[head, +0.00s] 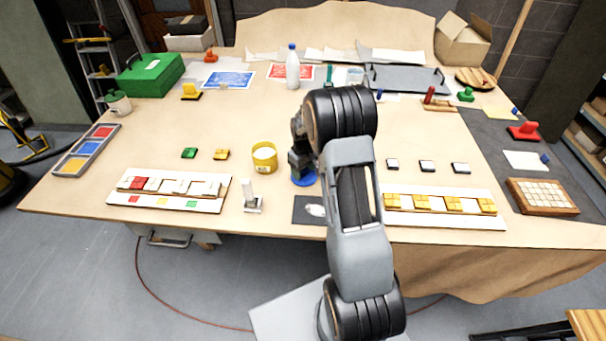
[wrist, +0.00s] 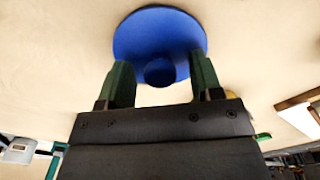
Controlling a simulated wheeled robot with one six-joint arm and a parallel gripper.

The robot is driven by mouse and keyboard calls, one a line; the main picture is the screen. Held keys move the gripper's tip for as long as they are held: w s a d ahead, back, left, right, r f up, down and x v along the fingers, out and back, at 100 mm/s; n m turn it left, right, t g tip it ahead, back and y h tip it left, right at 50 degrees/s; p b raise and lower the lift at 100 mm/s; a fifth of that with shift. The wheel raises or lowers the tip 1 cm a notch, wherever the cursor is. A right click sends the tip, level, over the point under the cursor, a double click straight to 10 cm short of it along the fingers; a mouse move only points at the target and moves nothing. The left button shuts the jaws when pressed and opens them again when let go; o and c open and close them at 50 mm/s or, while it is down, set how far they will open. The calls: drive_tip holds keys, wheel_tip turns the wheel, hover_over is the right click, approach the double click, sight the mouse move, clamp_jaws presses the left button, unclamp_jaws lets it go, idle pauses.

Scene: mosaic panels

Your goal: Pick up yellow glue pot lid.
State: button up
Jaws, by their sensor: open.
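A round blue lid (head: 304,180) with a central knob lies on the table, right of the open yellow glue pot (head: 264,158). My gripper (head: 301,171) is pointed down at the lid and hides part of it in the head view. In the wrist view, the blue lid (wrist: 160,32) fills the top middle, its knob between the two fingertips of my open gripper (wrist: 160,78). A sliver of yellow, probably the pot, shows behind the right finger.
A white upright holder (head: 252,198) stands front left of the lid. A dark plate (head: 308,212) lies in front. Green (head: 189,153) and yellow (head: 221,154) pieces lie left of the pot. A white bottle (head: 292,68) stands behind. Tile trays flank the front edge.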

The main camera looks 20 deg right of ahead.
drive_tip(key=shift+c, duration=0.3)
drive_tip(key=c, duration=0.9)
drive_tip(key=shift+r, duration=0.1)
